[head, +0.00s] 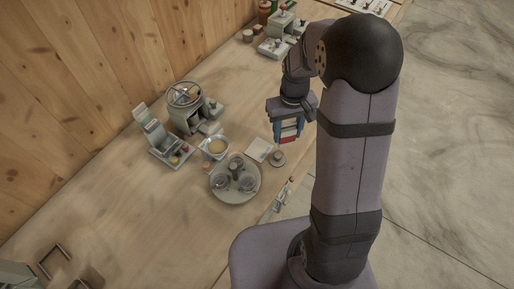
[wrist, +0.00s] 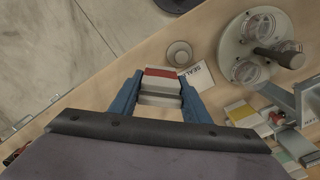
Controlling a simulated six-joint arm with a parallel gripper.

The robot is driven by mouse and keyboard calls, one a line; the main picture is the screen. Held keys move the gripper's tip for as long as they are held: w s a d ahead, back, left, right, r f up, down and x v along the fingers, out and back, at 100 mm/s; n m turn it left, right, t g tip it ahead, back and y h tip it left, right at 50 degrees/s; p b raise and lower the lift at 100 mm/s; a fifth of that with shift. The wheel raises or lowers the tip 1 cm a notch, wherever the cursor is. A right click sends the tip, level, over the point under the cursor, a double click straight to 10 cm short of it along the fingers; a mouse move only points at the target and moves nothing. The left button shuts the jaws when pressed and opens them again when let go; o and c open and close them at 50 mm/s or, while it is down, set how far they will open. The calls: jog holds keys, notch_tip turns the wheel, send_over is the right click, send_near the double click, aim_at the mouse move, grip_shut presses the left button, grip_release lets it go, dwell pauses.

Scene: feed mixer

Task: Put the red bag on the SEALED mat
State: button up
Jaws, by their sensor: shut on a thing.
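My gripper (head: 290,122) is shut on the red bag (head: 289,139), a small pale packet with a red end, and holds it above the bench. In the wrist view the bag (wrist: 160,86) sits between the two blue fingers of my gripper (wrist: 161,90), its red band at the far end. The SEALED mat (head: 258,149) is a small white sheet lying on the bench, left of and below the bag in the head view. In the wrist view the mat (wrist: 197,74) shows just right of the bag, its lettering partly hidden by a finger.
A small round pale object (head: 277,159) stands beside the mat. A round tray (head: 252,190) with several jars and a dark central post is close by. The front-left bench is mostly clear.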

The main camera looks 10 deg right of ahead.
jog(key=w+a+r+n+b, duration=0.1)
jog(key=w+a+r+n, duration=0.1)
jog(key=a+r+n, duration=0.4)
jog(key=a+n, duration=0.2)
jog(key=shift+a+r, duration=0.3)
jog(key=shift+a, duration=0.05)
jog(key=shift+f+p, duration=1)
jog(key=shift+f, duration=4.05)
